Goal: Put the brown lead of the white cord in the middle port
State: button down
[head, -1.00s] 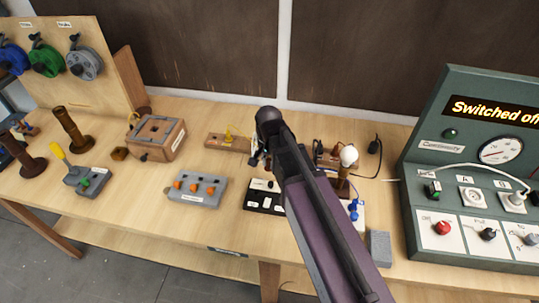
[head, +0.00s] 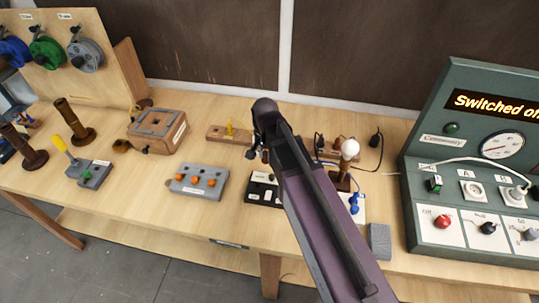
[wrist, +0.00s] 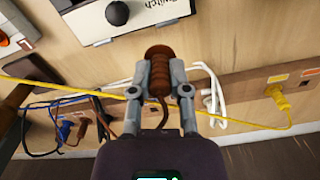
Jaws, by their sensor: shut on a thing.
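My gripper (wrist: 160,72) is shut on a brown ribbed plug (wrist: 159,88), with a thin brown wire running from it toward the wrist. In the head view my gripper (head: 257,150) is mostly hidden behind my arm, over the back of the bench. A white cord (wrist: 212,100) lies looped just right of the fingers in the wrist view. A long wooden strip (wrist: 242,98) with orange labels runs under the gripper. A yellow plug (wrist: 280,97) sits at its right part. The plug and my fingers cover the strip's middle, so I cannot make out the middle port.
A yellow wire (wrist: 60,87) crosses under the fingers. Blue (wrist: 64,130) and brown (wrist: 83,127) plugs stand at the strip's left part. A switch box (wrist: 140,15) with a black knob is close. A white bulb (head: 349,149) stands right of my arm.

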jog(key=a+r+n+p, duration=0.2)
jog(key=a+n, duration=0.3)
jog(key=a, duration=1.7)
jog(key=shift+s+a+r+n, duration=0.2)
jog(key=shift+s+a+n, duration=0.1)
jog(key=shift+s, duration=0.05)
jog(key=shift+f, duration=0.2)
jog(key=shift+f+b, duration=2.95)
jog(key=shift+b, duration=0.1)
jog(key=shift+f+b, duration=0.55)
jog(key=c, duration=0.5)
grip_release()
jog(key=shift+r, duration=0.15)
